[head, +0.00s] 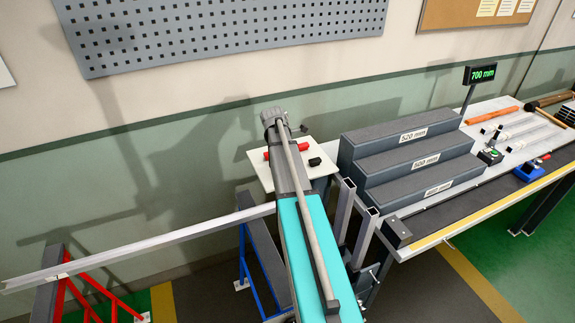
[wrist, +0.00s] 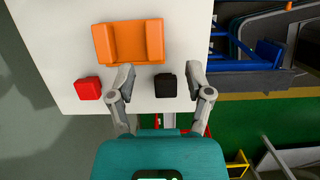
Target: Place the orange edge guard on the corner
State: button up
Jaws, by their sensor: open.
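The orange edge guard (wrist: 128,42), a block with a wide channel across its middle, lies on a white table top (wrist: 50,45) in the wrist view. My gripper (wrist: 159,74) is open, with its fingertips just below the guard in the picture. A black block (wrist: 165,85) shows between the fingers; I cannot tell whether they touch it. Nothing is held. A red block (wrist: 87,88) lies left of the fingers. In the head view my arm covers much of the white table (head: 258,163), and I cannot make out the guard there. I cannot tell which corner is meant.
A long metal profile (head: 150,240) rests on a red stand (head: 75,290) and a blue stand (head: 245,265). Dark steps (head: 410,155) with length labels stand on the workbench (head: 420,215) at right. A display (head: 482,73) reads 700 mm. Tools lie at the bench's far end.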

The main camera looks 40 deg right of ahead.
jog(key=shift+f, duration=0.15)
jog(key=b+x, duration=0.3)
jog(key=shift+w+d, duration=0.1)
jog(key=shift+w, duration=0.2)
jog(key=shift+b+x, duration=0.95)
jog(key=shift+b, duration=0.05)
grip_shut()
